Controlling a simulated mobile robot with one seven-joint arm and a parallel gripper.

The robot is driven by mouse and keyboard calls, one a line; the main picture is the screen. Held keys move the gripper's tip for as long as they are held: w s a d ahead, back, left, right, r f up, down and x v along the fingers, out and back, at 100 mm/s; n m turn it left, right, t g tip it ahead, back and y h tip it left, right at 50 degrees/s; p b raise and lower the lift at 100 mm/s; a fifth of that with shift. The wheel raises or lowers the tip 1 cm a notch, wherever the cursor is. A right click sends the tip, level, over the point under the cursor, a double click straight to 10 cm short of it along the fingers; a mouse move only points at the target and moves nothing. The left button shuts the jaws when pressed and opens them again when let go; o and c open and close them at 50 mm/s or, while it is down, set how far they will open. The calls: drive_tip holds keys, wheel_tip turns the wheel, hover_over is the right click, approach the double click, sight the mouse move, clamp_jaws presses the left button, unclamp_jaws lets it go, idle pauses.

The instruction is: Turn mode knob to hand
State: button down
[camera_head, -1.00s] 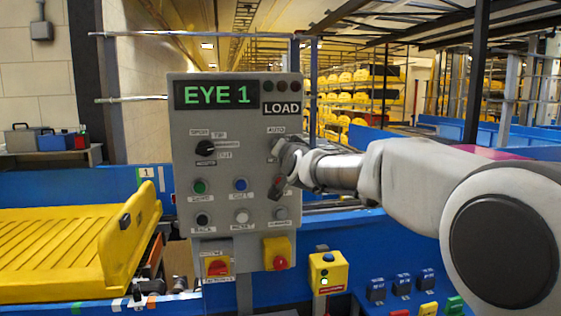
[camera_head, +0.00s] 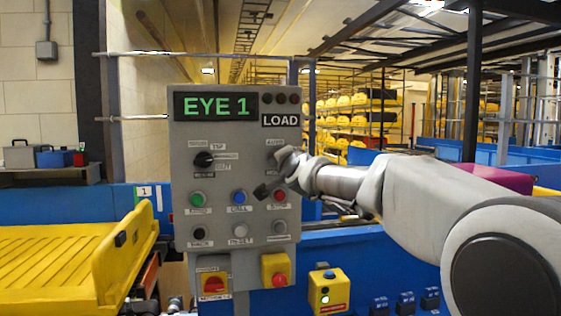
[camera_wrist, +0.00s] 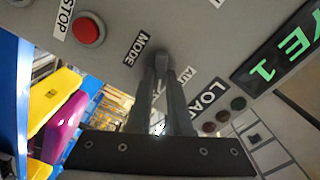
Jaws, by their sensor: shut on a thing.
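The grey control panel (camera_head: 222,262) stands upright in front of me, its display reading EYE 1 and LOAD. My gripper (camera_wrist: 163,75) is shut on the mode knob (camera_wrist: 163,57), a small dark knob on the panel face, in the wrist view. The MODE label (camera_wrist: 138,48) lies to the left of the knob and a partly covered AUTO label (camera_wrist: 187,75) to the right. In the head view my gripper (camera_head: 270,175) is at the panel's right side and hides the knob. The knob's exact pointing is hard to tell.
A black selector (camera_head: 204,160) sits on the panel's left. Below are green (camera_head: 197,198), blue (camera_head: 239,197) and red (camera_head: 280,196) buttons. Red-and-yellow switches (camera_head: 275,270) hang underneath. A yellow tray (camera_head: 60,265) is on the left; a yellow button box (camera_head: 328,290) stands below right.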

drive_tip(key=c, duration=0.8)
unclamp_jaws()
drive_tip(key=shift+c, duration=0.2)
drive_tip(key=b+v, duration=1.2)
drive_tip(key=v, duration=0.5)
drive_tip(key=shift+s, duration=0.2)
